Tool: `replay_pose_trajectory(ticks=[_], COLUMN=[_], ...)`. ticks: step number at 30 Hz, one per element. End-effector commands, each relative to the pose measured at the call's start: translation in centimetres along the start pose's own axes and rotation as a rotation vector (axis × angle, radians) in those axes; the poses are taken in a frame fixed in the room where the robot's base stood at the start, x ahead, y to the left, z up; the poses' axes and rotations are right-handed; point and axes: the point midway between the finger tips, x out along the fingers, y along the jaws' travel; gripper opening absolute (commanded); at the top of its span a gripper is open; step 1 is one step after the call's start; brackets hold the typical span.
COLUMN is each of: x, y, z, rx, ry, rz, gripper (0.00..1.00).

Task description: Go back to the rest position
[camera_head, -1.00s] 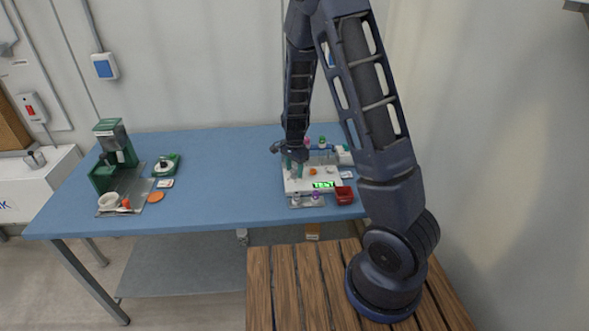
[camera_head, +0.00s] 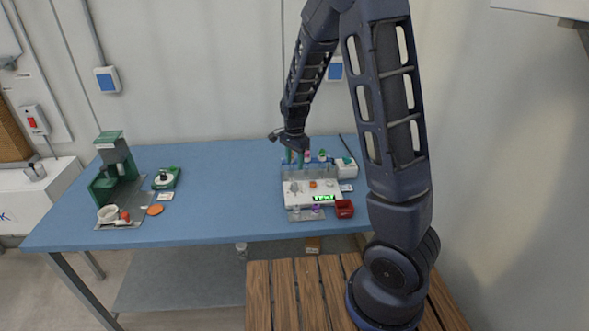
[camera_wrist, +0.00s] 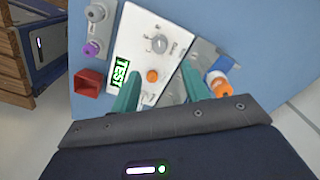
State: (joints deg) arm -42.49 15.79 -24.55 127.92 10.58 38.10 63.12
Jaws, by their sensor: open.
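My gripper (camera_head: 294,158) hangs above the back part of a white test panel at the right of the blue table. Its two green fingers are apart with nothing between them; they also show in the wrist view (camera_wrist: 160,92). The white panel (camera_wrist: 137,52) carries a lit green TEST display (camera_wrist: 121,74), an orange knob (camera_wrist: 152,76) and a grey knob (camera_wrist: 158,44). In the head view the panel's display (camera_head: 323,198) shows near its front edge.
A red box (camera_head: 344,208) stands at the panel's right front corner. Small bottles (camera_head: 322,156) stand behind the panel. A green machine (camera_head: 113,160) and a green round-topped device (camera_head: 166,178) stand on the left of the blue table (camera_head: 228,185). The table's middle is clear.

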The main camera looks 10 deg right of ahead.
Motion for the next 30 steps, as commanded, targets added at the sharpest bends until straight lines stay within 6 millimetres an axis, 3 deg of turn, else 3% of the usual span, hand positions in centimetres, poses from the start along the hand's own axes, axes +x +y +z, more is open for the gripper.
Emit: replay_pose_trajectory(ticks=[17, 23, 30], x=[-1.3, -4.9, -10.6], y=[0.3, 2.7, 7.4], z=[-0.3, -2.3, -4.8], rx=[-0.002, -0.034, -0.107], ry=[-0.006, -0.039, -0.065], rz=[-0.007, -0.055, -0.141], gripper=[0.46, 0.46, 0.46])
